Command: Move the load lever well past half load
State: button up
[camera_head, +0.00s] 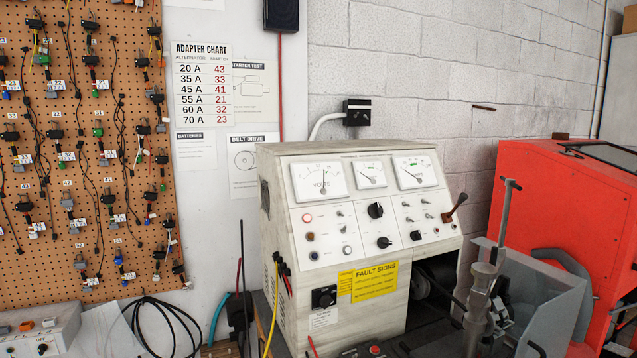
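The test bench (345,160) stands in the middle, with a cream sloped panel. Three white meters sit along the top of the panel: a large volts meter (319,181), a small middle meter (370,174) and a right meter (414,171). My gripper is not in view, and nothing is seen touching the lever.
A grey metal clamp post with a T-handle (509,184) rises right of the lever, before a grey guard (545,285). A red machine (570,210) stands at the right. A pegboard of adapter leads (85,150) hangs at the left. Cables (165,310) lie at the lower left.

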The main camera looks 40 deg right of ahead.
aim_at(463, 196)
jog(key=z, duration=1.25)
